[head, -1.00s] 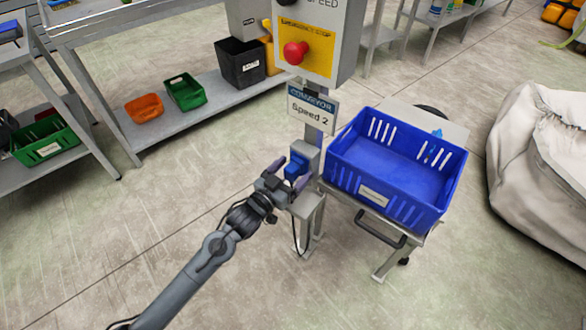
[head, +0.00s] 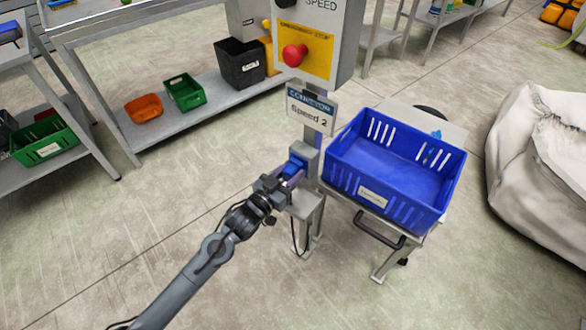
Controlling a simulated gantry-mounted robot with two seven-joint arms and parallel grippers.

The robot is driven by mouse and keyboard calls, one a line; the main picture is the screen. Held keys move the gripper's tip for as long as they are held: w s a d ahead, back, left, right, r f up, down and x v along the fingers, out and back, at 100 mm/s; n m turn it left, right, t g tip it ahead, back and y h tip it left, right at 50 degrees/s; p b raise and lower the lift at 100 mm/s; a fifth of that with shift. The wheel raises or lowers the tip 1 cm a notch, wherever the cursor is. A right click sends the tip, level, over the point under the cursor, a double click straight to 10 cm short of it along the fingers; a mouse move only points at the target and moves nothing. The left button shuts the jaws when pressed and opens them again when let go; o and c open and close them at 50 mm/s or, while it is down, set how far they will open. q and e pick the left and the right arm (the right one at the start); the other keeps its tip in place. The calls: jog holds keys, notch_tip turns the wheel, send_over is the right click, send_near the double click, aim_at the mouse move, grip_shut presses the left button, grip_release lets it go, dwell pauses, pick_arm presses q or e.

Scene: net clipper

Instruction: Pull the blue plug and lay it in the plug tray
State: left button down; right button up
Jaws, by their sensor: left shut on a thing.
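The blue plug (head: 292,167) sits at the grey socket box (head: 306,157) on the post below the "Speed 2" sign. My left gripper (head: 289,179) reaches in from the lower left and is shut on the blue plug. The fingers partly hide it, and I cannot tell whether it is still seated in the socket. A small grey stand (head: 308,207) is just below and right of the gripper. I cannot tell whether it is the plug tray. My right gripper is not in view.
A blue crate (head: 358,186) stands on a metal table just right of the post. A control box with a red emergency stop button (head: 295,54) is above. A dark cable (head: 293,236) hangs by the stand. A white sack (head: 540,150) stands far right. The floor at left is open.

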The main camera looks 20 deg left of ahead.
aim_at(286, 178)
pick_arm(q)
jog(key=shift+p+v, duration=0.35)
jog(key=shift+v, duration=0.5)
jog(key=shift+s+a+p, duration=0.15)
jog(key=shift+s+p, duration=0.2)
jog(key=shift+p+v, duration=1)
jog(key=shift+v, duration=0.65)
jog(key=shift+w, duration=0.1)
jog(key=shift+w+d, duration=0.25)
jog(key=shift+w, duration=0.35)
jog(key=shift+f, duration=0.15)
notch_tip(286, 178, down, 10)
jog(key=b, duration=0.4)
jog(key=shift+r+b, duration=0.2)
jog(key=shift+b, duration=0.1)
